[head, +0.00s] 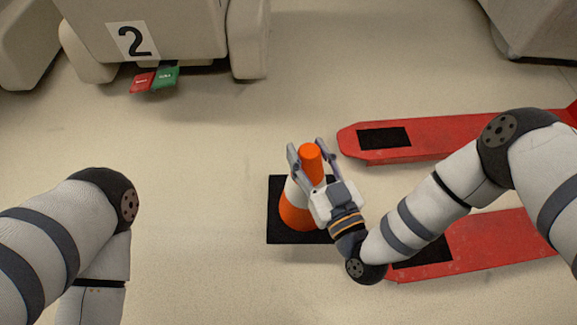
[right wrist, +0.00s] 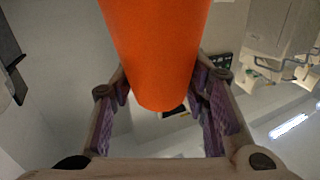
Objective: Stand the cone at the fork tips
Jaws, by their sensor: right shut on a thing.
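The orange and white cone (head: 296,213) with its square black base (head: 279,232) is just left of the fork tips in the head view, between the two forks. The upper red fork (head: 430,133) and the lower red fork (head: 490,244) point left. My right gripper (head: 309,152) is shut on the upper part of the cone. In the right wrist view, the orange cone top (right wrist: 156,60) lies between the finger pads. My arm hides part of the base and of the lower fork's tip. I cannot tell whether the base touches the floor. My left gripper is out of view.
A covered cart marked 2 (head: 180,33) stands at the upper left, with a red tag (head: 143,82) and a green tag (head: 165,77) by its lower edge. Other covered shapes stand in the upper corners. The floor left of the cone is clear.

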